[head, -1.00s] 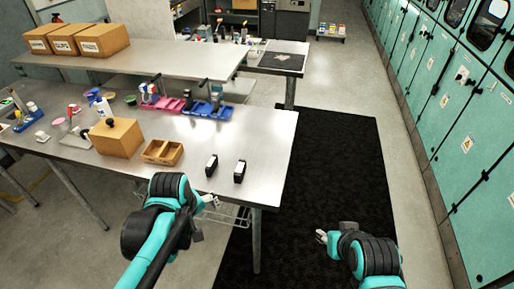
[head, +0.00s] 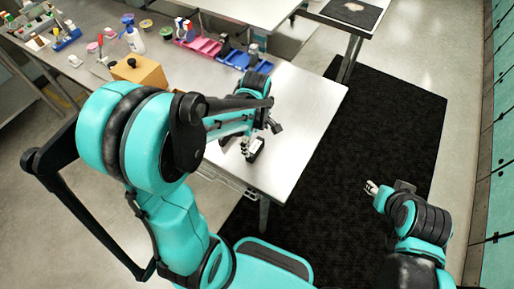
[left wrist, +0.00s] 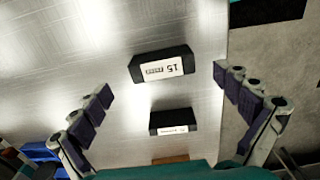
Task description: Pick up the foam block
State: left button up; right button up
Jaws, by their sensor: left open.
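Two black blocks with white labels lie on the steel table. I cannot tell for sure which thing is the foam block. In the left wrist view the farther block (left wrist: 148,62) bears a label reading 15, and the nearer block (left wrist: 173,128) lies below it. My left gripper (left wrist: 163,84) is open and empty, its fingers spread on either side of the blocks. In the head view my left gripper (head: 260,138) is above the table close to one black block (head: 255,150); my arm hides the other. My right gripper (head: 371,187) is off the table, over the dark mat; its jaws are too small to read.
The table (head: 305,115) is clear at its right end. A cardboard box (head: 138,70), a spray bottle (head: 134,38), pink bins (head: 200,44) and blue bins (head: 245,60) stand farther back. The black floor mat (head: 385,130) lies right of the table.

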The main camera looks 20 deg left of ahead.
aim_at(255, 146)
pick_arm(q)
notch_tip(255, 146, down, 5)
jog(key=shift+a+r+b, duration=0.1)
jog(key=shift+a+b, duration=0.05)
jog(key=shift+b, duration=0.55)
jog(key=shift+c, duration=0.3)
jog(key=shift+s, duration=0.1)
jog(key=c, duration=0.9)
jog(key=shift+c, duration=0.2)
jog(key=shift+r, duration=0.15)
